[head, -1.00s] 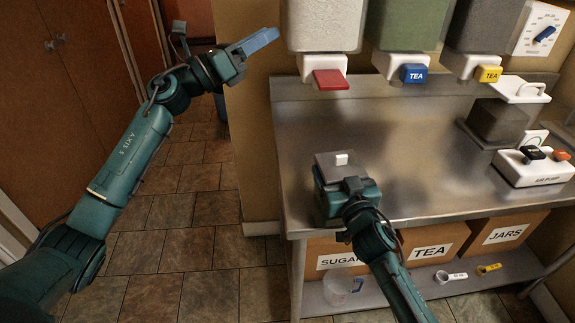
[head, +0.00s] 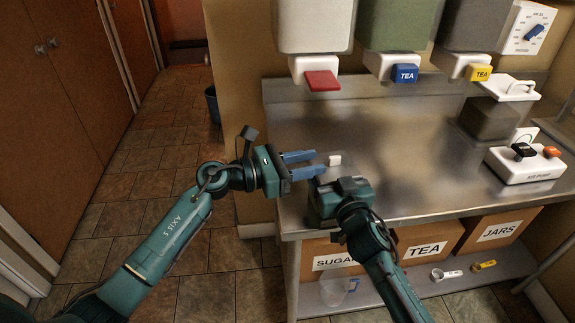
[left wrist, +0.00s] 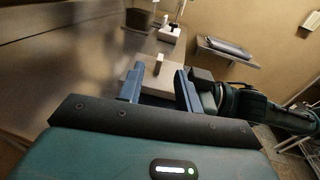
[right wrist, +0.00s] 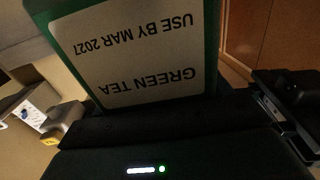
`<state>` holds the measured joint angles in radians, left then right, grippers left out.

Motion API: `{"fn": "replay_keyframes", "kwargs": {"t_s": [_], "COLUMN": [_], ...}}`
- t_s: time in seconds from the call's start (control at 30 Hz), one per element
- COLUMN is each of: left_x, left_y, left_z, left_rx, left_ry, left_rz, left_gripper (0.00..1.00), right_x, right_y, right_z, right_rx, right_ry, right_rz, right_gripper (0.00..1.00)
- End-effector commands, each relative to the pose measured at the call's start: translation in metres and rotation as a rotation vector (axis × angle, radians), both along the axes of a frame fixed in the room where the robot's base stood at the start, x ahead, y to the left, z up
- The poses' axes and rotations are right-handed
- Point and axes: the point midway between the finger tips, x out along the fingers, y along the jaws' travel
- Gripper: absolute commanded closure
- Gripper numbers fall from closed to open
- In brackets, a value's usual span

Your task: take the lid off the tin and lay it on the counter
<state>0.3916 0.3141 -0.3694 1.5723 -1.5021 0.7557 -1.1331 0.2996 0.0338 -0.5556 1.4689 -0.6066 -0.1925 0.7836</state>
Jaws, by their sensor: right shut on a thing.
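The tin (right wrist: 212,50) is green with a pale "GREEN TEA" label, upside down in the right wrist view. My right gripper (head: 338,192) is shut on the tin at the counter's front left corner. The gripper hides much of its body in the head view. The grey lid (left wrist: 150,83) is on top, with a small white knob (head: 334,160); the knob also shows in the left wrist view (left wrist: 158,62). My left gripper (head: 319,162) is open, its blue fingers level and pointing at the knob from the left. The knob appears between or just beyond the fingertips.
The steel counter (head: 420,175) has clear room right of the tin. Farther right are a white switch box (head: 525,165) and a dark block (head: 488,118). Dispensers with red (head: 322,80), blue and yellow levers hang above. Labelled boxes (head: 428,245) sit on the shelf below.

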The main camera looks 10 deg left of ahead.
Motion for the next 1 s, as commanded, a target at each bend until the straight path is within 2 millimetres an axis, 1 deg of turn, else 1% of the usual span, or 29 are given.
{"fn": "replay_keyframes", "kwargs": {"t_s": [0.03, 0.2, 0.4, 0.53, 0.77, 1.0], "left_x": [0.005, 0.019, 0.029, 0.031, 0.031, 0.031], "left_y": [-0.01, -0.035, -0.052, -0.055, -0.056, -0.055], "left_z": [0.001, -0.001, -0.002, -0.003, -0.003, -0.003], "left_rx": [-0.004, -0.002, -0.002, 0.0, 0.0, 0.0], "left_ry": [-0.001, 0.0, 0.001, 0.0, 0.0, 0.0], "left_rz": [-0.001, -0.001, 0.0, 0.0, 0.0, 0.0], "left_gripper": [0.65, 0.65, 0.65, 0.65, 0.65, 0.84], "right_x": [0.0, 0.0, 0.0, 0.0, 0.0, 0.0], "right_y": [0.0, 0.0, 0.0, 0.0, 0.0, 0.0], "right_z": [0.0, -0.001, 0.0, -0.001, -0.001, -0.001], "right_rx": [-0.001, -0.001, -0.001, -0.001, -0.001, -0.001], "right_ry": [0.001, 0.001, 0.001, 0.001, 0.001, 0.001], "right_rz": [-0.001, -0.001, -0.001, -0.001, -0.001, -0.001], "right_gripper": [0.64, 0.64, 0.64, 0.64, 0.64, 0.64]}}
